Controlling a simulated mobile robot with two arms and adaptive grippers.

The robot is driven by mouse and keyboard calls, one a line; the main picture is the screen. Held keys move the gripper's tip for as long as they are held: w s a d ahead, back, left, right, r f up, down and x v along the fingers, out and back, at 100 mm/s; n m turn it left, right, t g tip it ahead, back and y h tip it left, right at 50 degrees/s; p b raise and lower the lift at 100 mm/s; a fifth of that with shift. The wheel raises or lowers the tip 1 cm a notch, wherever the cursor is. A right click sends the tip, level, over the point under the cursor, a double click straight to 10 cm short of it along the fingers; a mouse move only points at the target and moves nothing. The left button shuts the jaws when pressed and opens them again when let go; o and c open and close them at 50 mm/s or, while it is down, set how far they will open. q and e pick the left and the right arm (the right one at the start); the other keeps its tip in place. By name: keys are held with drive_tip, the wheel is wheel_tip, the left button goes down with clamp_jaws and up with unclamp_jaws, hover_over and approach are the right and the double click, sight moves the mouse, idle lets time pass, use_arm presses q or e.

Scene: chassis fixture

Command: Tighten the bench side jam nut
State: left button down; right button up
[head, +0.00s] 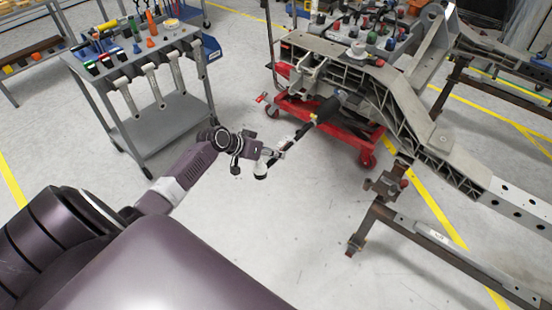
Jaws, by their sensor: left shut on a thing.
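My left gripper (274,153) is in the middle of the view, out over the floor between the tool cart and the chassis. It is shut on a long dark tool (299,134) with pale and reddish marks. The tool slants up and right towards the chassis frame (405,105), ending in a thick black part (326,109) near the frame's lower side. I cannot tell whether that end touches anything. A white-and-black round end (260,171) shows just below the gripper. The jam nut is too small or hidden to make out. My right gripper is not in view.
A grey tool cart (165,124) with hanging wrenches and hand tools stands at the upper left. A red wheeled base (312,120) sits under the chassis. A rusty steel stand (383,205) with a long rail is at the right. The floor below the gripper is clear.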

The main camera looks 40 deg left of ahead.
use_arm(q)
drive_tip(key=shift+a+f+n+h+b, duration=0.25)
drive_tip(key=shift+n+h+b, duration=0.15)
drive_tip(key=shift+h+b, duration=0.5)
drive_tip(key=shift+r+b, duration=0.15)
drive_tip(key=shift+b, duration=0.4)
drive_tip(key=c, duration=1.8)
unclamp_jaws()
drive_tip(key=shift+o, duration=0.2)
drive_tip(key=v, duration=1.2)
